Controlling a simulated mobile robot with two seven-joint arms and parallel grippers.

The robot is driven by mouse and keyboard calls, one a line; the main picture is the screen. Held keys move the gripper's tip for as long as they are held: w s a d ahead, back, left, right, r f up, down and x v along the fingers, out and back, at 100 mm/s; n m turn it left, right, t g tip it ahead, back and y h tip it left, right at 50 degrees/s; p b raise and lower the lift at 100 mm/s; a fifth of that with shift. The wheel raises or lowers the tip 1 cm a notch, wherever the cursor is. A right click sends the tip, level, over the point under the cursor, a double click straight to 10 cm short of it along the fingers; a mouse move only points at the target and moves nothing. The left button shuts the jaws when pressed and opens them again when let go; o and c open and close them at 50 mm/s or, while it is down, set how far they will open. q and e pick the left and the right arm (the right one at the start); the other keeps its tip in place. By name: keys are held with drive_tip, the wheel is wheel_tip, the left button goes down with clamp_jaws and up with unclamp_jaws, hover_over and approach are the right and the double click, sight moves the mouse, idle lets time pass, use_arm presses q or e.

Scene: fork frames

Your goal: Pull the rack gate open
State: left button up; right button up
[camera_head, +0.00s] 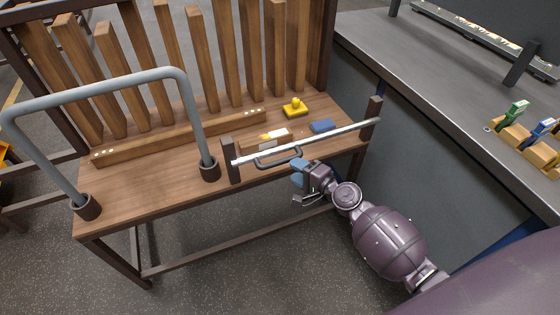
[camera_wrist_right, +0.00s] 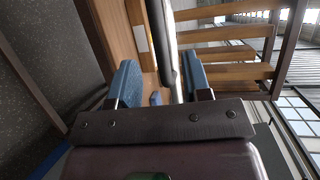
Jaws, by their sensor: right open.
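The rack gate is a pale metal bar (camera_head: 335,136) between two dark posts at the front right of the wooden rack. A dark bow-shaped handle (camera_head: 277,158) sits on its near side, towards the bar's left half. The gate lies across the rack's front edge. My right gripper (camera_head: 299,172) has blue fingers and is just in front of the handle's right end, open. In the right wrist view the two fingers stand apart, with a dark rounded bar (camera_wrist_right: 168,62), apparently the handle, beyond and between them. I cannot tell whether they touch it. My left gripper is not in view.
The rack's wooden shelf (camera_head: 150,180) holds a yellow piece (camera_head: 295,108), a blue block (camera_head: 322,126) and a wooden block. A grey tubular hoop (camera_head: 110,92) stands at the left. A grey-topped counter (camera_head: 430,80) adjoins at right. Floor in front is free.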

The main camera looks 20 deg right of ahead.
sight(283, 163)
drive_tip(key=x, duration=0.7)
drive_tip(key=shift+b, duration=0.35)
drive_tip(key=shift+w, duration=0.1)
clamp_jaws()
